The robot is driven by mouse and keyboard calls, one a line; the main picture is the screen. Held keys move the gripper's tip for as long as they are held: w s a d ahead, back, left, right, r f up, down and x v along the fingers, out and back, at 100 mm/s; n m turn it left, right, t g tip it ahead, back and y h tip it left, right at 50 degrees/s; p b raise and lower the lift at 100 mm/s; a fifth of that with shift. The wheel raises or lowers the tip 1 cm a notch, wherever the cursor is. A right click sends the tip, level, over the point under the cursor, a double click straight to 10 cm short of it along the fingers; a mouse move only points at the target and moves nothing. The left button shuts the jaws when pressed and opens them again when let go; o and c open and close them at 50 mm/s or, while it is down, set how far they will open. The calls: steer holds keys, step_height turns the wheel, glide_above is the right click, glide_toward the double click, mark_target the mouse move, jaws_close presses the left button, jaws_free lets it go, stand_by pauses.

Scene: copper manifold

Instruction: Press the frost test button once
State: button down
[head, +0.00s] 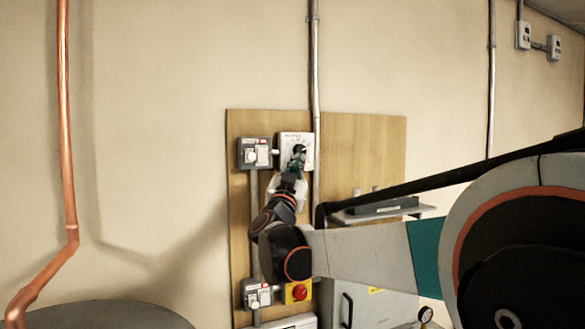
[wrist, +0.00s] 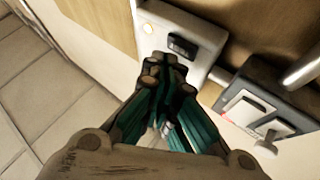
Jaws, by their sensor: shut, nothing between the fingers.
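A white box (head: 284,139) is fixed to the upper part of a wooden board, with my gripper (head: 299,152) in front of its face. In the wrist view the white box (wrist: 210,38) shows a small dark window (wrist: 183,46) and a small pale, lit round spot (wrist: 148,28). My gripper (wrist: 164,68) is shut and empty, its fingertips at or very close to the box face just beside the window. The fingers hide part of the face. I see no readable frost test label and no clear button; whether the tips touch is unclear.
A grey switch box (head: 255,153) sits left of the white box; it also shows in the wrist view (wrist: 250,90). Lower are another switch box (head: 257,294) and a red button on yellow (head: 299,292). A shelf (head: 425,212) juts out at right. A copper pipe (head: 66,130) runs at left.

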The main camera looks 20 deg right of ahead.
stand_by(0.3)
steer(key=shift+s, duration=2.7)
steer(key=shift+f, duration=0.1)
steer(key=s+a+f+n+g+y+b, duration=0.1)
steer(key=s+a+f+n+y+b, duration=0.35)
steer(key=f, duration=0.75)
steer(key=s+a+f+n+y+b, duration=0.2)
steer(key=a+f+y+b, duration=0.35)
steer(key=f+b, duration=0.45)
steer(key=s+a+f+n+g+y+b, duration=0.1)
steer(key=s+a+f+n+y+b, duration=0.3)
steer(key=f, duration=0.9)
steer(key=s+f+g+b, duration=0.3)
steer(key=s+f+b, duration=0.2)
steer(key=f, duration=0.7)
steer(key=s+f+g+b, duration=0.3)
steer(key=s+f+b, duration=0.2)
steer(key=s+f, duration=0.4)
steer(key=s+f+g+b, duration=0.3)
steer(key=s+f+b, duration=0.3)
steer(key=f, duration=1.1)
steer(key=shift+s+d+y, duration=0.25)
steer(key=shift+s+y, duration=0.05)
steer(key=shift+s, duration=0.25)
